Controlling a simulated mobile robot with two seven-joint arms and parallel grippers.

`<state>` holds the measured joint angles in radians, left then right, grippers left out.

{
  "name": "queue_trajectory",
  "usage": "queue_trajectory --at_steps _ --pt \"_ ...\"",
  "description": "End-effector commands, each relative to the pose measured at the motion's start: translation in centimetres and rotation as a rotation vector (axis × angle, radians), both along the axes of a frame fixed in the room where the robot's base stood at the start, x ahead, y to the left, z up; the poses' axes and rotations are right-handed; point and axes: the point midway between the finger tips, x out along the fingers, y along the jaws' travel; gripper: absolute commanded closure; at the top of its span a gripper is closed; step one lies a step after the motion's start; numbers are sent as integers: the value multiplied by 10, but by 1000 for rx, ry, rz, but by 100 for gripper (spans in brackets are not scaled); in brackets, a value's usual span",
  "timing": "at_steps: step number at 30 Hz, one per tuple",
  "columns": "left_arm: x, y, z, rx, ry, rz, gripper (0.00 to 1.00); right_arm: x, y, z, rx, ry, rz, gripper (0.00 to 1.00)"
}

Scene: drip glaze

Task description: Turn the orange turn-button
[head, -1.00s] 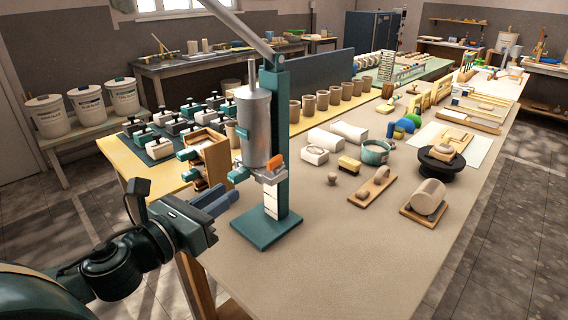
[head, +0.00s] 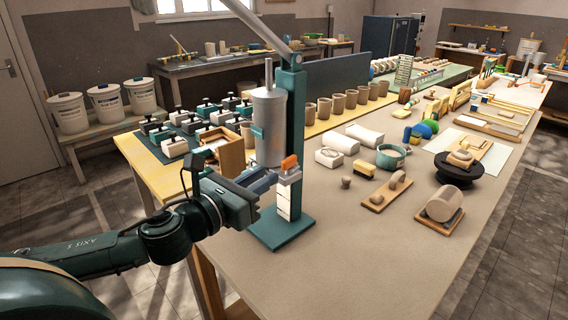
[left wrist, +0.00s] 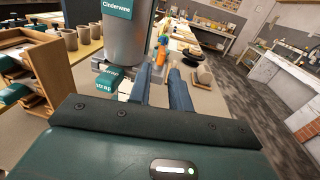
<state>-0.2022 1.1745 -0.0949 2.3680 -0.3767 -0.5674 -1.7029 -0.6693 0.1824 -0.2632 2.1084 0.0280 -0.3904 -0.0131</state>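The orange turn-button (head: 289,163) sits on the front of a teal stand (head: 294,130), below a grey metal cylinder (head: 269,130). In the left wrist view the orange button (left wrist: 161,54) shows beyond the fingertips, between them in the picture. My left gripper (head: 278,180) has its blue fingers pointing at the stand, close to the button and slightly lower left of it in the head view. In the left wrist view the fingers (left wrist: 160,72) stand apart with nothing between them. I cannot tell whether they touch anything. My right gripper is not in view.
A wooden box (head: 222,152) stands left of the cylinder, close to my left arm. The stand's teal base (head: 279,232) rests near the table's front left edge. The table's right front is clear.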

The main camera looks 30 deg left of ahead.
Motion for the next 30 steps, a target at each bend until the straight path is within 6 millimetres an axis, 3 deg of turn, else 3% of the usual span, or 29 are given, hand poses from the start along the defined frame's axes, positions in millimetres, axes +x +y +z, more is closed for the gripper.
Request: queue_trajectory --at_steps 16,30 --pt "58 -12 2 -1 -2 -2 80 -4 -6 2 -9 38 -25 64" --pt "67 -15 0 1 0 -5 81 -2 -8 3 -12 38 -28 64"
